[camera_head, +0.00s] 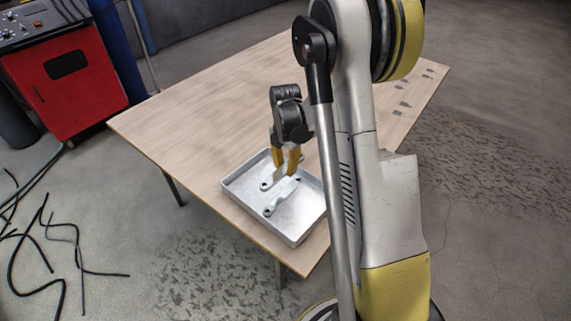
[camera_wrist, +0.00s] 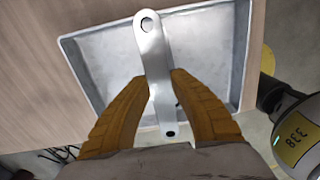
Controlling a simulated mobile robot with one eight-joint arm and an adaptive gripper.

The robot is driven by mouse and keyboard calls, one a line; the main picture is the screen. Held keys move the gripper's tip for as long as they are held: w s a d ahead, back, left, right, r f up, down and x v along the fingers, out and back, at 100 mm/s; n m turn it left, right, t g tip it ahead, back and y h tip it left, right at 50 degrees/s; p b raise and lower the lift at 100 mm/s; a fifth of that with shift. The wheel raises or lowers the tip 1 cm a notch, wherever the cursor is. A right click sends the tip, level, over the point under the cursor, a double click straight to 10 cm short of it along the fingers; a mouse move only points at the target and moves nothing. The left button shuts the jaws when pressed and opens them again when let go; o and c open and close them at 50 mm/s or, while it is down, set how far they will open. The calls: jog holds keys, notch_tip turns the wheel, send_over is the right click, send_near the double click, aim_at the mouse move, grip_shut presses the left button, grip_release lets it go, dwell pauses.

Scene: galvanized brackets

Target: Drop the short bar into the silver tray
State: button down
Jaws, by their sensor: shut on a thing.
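My gripper (camera_head: 286,171) is above the silver tray (camera_head: 303,211), with its yellow fingers pointing down. In the wrist view its fingers (camera_wrist: 162,80) are closed on the two sides of a flat silver bar (camera_wrist: 152,52) with rounded ends and a hole near each end. The held bar also shows at the fingertips in the head view (camera_head: 273,180), over the tray's inside. A second pale bar with a hole (camera_head: 282,198) seems to lie on the tray floor. The tray floor also shows in the wrist view (camera_wrist: 108,62). The gap between held bar and floor is hard to judge.
The tray stands near the front corner of a wooden table (camera_head: 200,140). Several small grey pieces (camera_head: 402,104) lie at the table's far right end. The table's middle is clear. A red machine (camera_head: 70,85) stands on the floor at left, with black cables below it.

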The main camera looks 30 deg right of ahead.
aim_at(286, 168)
jog(key=shift+f, duration=0.4)
jog(key=c, duration=1.1)
grip_release()
jog(key=shift+c, duration=0.2)
notch_tip(286, 168, up, 12)
